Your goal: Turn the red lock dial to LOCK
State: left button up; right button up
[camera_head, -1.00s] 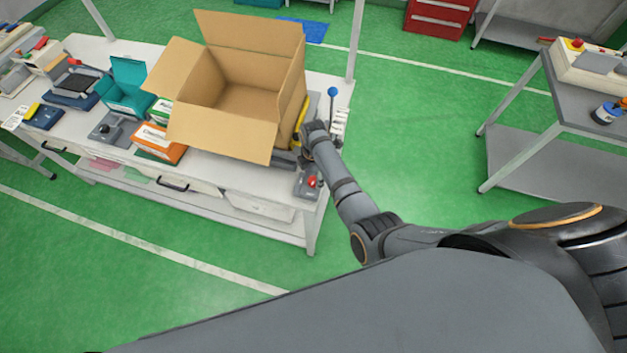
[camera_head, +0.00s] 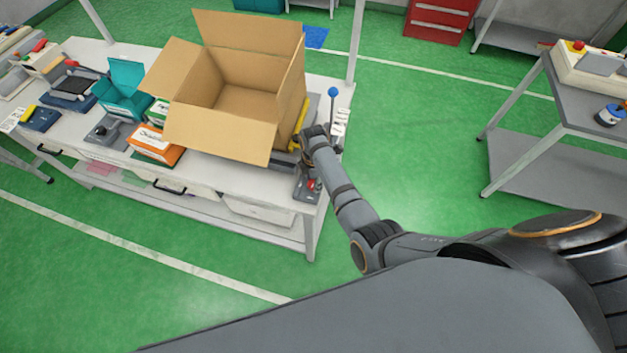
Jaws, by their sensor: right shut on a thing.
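The red lock dial (camera_head: 311,185) sits on a small grey base (camera_head: 307,195) at the front right corner of the white table. My right gripper (camera_head: 303,179) comes in from the right and points down at the dial. It is shut on the dial, and its fingers and wrist hide part of it. The dial's markings are too small to read, so I cannot tell which way it points. My left gripper is not in view.
A large open cardboard box (camera_head: 222,128) stands just left of my right gripper. A lever with a blue knob (camera_head: 333,92) stands behind the gripper. An orange-and-white carton (camera_head: 157,144) lies further left on the table (camera_head: 205,172).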

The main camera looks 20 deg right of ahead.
jog(key=m+p, duration=0.2)
jog(key=m, duration=0.1)
jog(key=shift+r, duration=0.2)
jog(key=m+p, duration=0.2)
jog(key=m, duration=0.2)
jog(key=shift+f+m, duration=0.1)
jog(key=shift+m, duration=0.3)
jog(key=m, duration=0.4)
jog(key=shift+f+m+p, duration=0.1)
jog(key=shift+m+p, duration=0.2)
jog(key=shift+p, duration=0.05)
jog(key=m, duration=0.5)
jog(key=shift+m, duration=0.4)
jog(key=o, duration=1.2)
